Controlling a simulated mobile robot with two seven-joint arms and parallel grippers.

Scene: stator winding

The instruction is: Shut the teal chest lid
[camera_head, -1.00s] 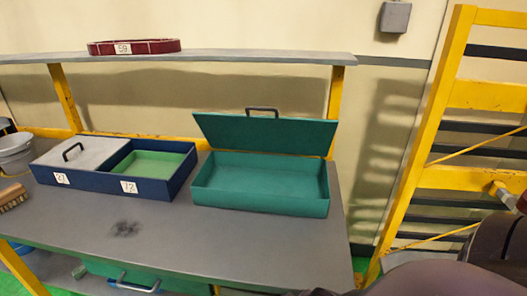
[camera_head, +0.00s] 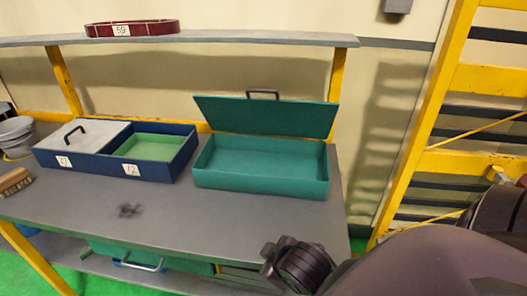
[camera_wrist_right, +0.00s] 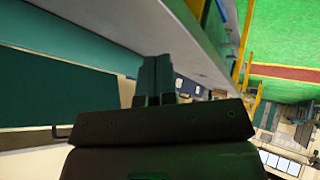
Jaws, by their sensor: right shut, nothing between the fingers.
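The teal chest (camera_head: 262,180) stands on the right part of the grey workbench, empty inside. Its lid (camera_head: 266,116) is raised, leaning back, with a dark handle (camera_head: 263,94) on its top edge. In the right wrist view a large dark teal panel (camera_wrist_right: 55,85) fills the left side; the lid's handle (camera_wrist_right: 62,132) shows below it. My right gripper (camera_wrist_right: 155,75) is shut and empty in the wrist view. In the head view my right arm is at the lower right, its fingers hidden. My left gripper is not in view.
A blue tray (camera_head: 68,164) with a grey lid (camera_head: 80,135) and a green compartment (camera_head: 145,147) stands left of the chest. A shelf (camera_head: 230,40) with a red ring-shaped item (camera_head: 132,29) runs above. A brush (camera_head: 14,180) lies at the left.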

